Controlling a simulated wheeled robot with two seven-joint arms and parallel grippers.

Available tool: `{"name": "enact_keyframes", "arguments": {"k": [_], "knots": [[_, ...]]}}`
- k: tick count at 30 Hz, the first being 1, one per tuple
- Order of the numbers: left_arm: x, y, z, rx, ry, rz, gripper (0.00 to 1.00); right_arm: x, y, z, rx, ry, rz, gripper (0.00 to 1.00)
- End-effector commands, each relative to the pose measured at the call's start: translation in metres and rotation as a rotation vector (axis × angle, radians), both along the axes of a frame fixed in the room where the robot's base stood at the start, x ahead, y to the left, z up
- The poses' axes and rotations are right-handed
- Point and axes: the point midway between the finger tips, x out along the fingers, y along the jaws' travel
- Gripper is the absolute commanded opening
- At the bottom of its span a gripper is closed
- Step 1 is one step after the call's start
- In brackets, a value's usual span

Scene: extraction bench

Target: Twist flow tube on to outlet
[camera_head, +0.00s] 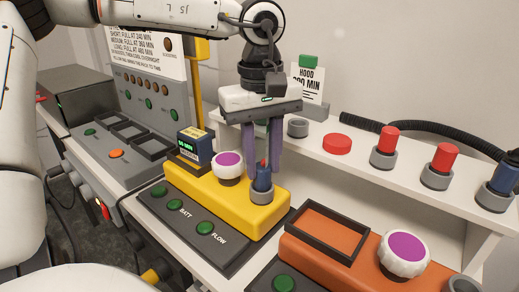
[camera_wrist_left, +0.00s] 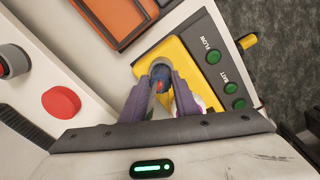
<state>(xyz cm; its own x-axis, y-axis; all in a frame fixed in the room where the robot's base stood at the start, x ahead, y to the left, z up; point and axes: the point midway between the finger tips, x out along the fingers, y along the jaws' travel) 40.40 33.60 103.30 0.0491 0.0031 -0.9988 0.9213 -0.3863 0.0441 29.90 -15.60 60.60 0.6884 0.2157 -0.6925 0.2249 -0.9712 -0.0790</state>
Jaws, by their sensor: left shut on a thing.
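The flow tube (camera_head: 262,181), dark blue with a red upper part, stands upright at the grey outlet collar (camera_head: 262,196) on the yellow unit (camera_head: 220,192). My left gripper (camera_head: 262,168) comes from above, its purple fingers down on either side of the tube and shut on it. In the left wrist view the tube (camera_wrist_left: 160,73) shows between the fingertips (camera_wrist_left: 162,84). The fingers partly hide its upper part, and I cannot tell how far it is seated on the outlet. My right gripper is not in view.
A white and purple knob (camera_head: 228,165) and a small display box (camera_head: 195,148) sit close to the left of the tube. An orange unit (camera_head: 300,254) with a purple-topped knob (camera_head: 404,252) is at front right. Red-topped tubes (camera_head: 388,140) stand in collars on the back shelf.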

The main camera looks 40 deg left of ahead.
Motion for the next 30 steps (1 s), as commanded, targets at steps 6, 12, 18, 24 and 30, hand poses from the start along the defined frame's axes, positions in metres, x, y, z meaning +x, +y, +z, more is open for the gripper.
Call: {"name": "enact_keyframes", "arguments": {"k": [6, 12, 18, 24, 30], "knots": [[-0.008, 0.001, -0.022, 0.009, 0.044, -0.381, 0.0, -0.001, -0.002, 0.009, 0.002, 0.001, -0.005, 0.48], [-0.008, 0.001, -0.023, 0.019, 0.045, -0.719, 0.01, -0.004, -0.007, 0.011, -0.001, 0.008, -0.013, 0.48], [-0.009, 0.0, -0.026, 0.021, 0.044, -0.875, 0.43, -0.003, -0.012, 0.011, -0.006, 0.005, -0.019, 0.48], [-0.01, 0.001, -0.026, 0.018, 0.045, -0.872, 0.5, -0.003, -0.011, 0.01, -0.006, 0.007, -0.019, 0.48], [-0.01, 0.0, -0.021, 0.017, 0.043, -0.87, 0.5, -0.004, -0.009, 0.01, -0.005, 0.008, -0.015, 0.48]]}}
